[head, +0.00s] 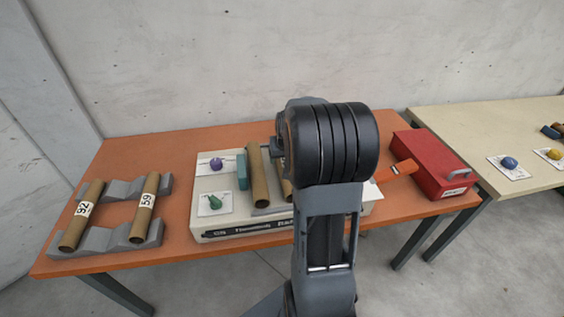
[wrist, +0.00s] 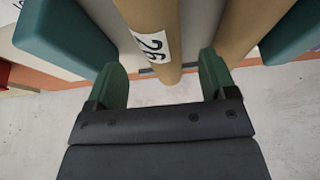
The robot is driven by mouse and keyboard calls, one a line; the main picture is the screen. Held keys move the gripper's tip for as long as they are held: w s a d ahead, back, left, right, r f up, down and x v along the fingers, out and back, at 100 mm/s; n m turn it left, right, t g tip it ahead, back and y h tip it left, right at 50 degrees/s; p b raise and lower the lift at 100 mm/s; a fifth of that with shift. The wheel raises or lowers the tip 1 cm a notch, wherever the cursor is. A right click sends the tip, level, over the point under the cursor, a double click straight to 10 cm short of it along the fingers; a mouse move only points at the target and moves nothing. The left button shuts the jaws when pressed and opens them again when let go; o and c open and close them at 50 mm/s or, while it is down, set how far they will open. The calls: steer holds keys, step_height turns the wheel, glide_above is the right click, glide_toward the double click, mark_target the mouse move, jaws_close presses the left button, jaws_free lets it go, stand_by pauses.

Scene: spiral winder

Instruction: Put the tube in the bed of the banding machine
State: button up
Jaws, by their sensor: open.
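The banding machine (head: 245,228) is a pale box on the orange table. On it, one brown tube (head: 257,178) lies beside a teal block (head: 242,171), over a grey bed (head: 268,211). A second brown tube (head: 286,188) is mostly hidden by my arm. In the wrist view my gripper (wrist: 163,68) is open, its green fingers on either side of a labelled tube (wrist: 155,25); contact cannot be told. Its label looks like 26 or an upside-down 92. Another tube (wrist: 233,28) is to its right. In the head view my arm hides the fingers.
Two tubes marked 92 (head: 82,212) and 59 (head: 146,208) rest on grey cradles (head: 98,240) at left. Purple (head: 216,164) and green (head: 214,201) knobs are on the machine. A red box (head: 432,163) and orange-handled object (head: 397,171) are at right.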

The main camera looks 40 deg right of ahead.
steer(key=v, duration=0.5)
steer(key=shift+r, duration=0.15)
steer(key=shift+s+a+r, duration=0.1)
steer(key=shift+a+r, duration=0.15)
steer(key=shift+r, duration=0.05)
steer(key=s+a+n+y, duration=0.1)
steer(key=s+a+n, duration=0.1)
steer(key=s+a, duration=0.5)
steer(key=s+a+n+y, duration=0.1)
steer(key=s+a+n, duration=0.2)
steer(key=s+a, duration=0.4)
steer(key=a, duration=0.8)
steer(key=shift+r+g, duration=0.25)
steer(key=shift+g, duration=0.15)
step_height(320, 180, up, 3)
steer(key=shift+d+r+p, duration=0.1)
steer(key=shift+p, duration=1.1)
